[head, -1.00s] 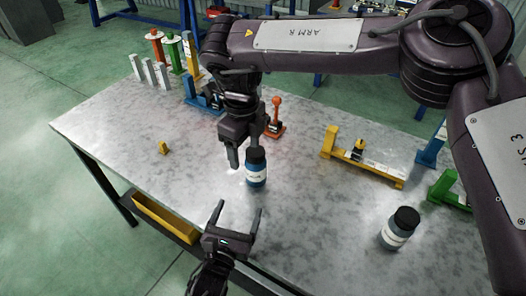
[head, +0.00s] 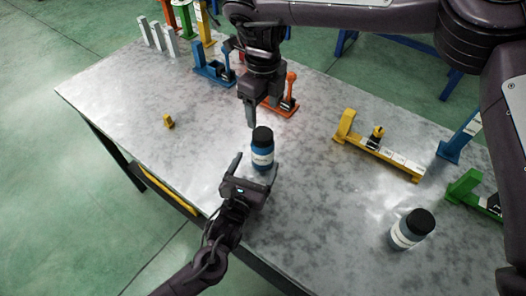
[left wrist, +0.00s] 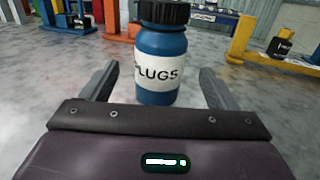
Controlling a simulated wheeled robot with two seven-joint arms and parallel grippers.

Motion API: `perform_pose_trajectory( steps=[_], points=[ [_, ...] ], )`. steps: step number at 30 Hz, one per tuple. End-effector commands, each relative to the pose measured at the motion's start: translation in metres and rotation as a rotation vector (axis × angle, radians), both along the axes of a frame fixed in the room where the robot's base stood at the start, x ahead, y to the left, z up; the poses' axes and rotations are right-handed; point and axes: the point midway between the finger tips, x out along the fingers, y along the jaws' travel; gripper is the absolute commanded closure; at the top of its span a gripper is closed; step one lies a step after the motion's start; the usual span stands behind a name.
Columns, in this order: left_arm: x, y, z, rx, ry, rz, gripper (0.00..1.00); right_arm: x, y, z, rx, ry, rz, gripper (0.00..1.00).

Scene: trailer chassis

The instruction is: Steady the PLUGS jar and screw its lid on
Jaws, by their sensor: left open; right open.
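The PLUGS jar (head: 262,156) is blue with a white label and stands upright on the metal table. Its black lid (head: 262,136) sits on top; I cannot tell how tightly. In the left wrist view the jar (left wrist: 162,68) stands straight ahead, label facing me, between the fingertips or just beyond them. My left gripper (head: 254,166) is open at the jar's near side, low by its body, with no clear contact. My right gripper (head: 263,108) is open and empty, pointing down above and behind the lid, apart from it.
A yellow stand (head: 378,147), an orange stand (head: 281,106) and a blue stand (head: 213,72) are behind. A small yellow block (head: 168,121) lies left. The table between is mostly clear.

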Motion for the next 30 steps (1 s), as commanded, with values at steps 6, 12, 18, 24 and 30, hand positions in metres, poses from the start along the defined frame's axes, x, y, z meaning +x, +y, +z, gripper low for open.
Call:
perform_pose_trajectory(
  steps=[6,12,18,24,30],
  points=[
    [0.033,-0.012,0.001,-0.002,-0.002,0.0,0.19,0.0,0.0,0.0,0.0,0.0,0.0,0.34],
    [0.05,-0.018,0.0,0.0,-0.001,0.0,0.19,0.0,0.0,0.0,0.0,0.0,0.0,0.34],
    [0.053,-0.019,0.0,0.0,-0.001,0.0,0.19,0.0,0.0,0.0,0.0,0.0,0.0,0.34],
    [0.053,-0.019,0.0,0.0,-0.001,0.0,0.25,0.0,0.0,0.0,0.0,0.0,0.0,0.34],
    [0.053,-0.019,0.0,0.0,-0.001,0.0,0.51,0.0,0.0,0.0,0.0,0.0,0.0,0.34]
  ],
)
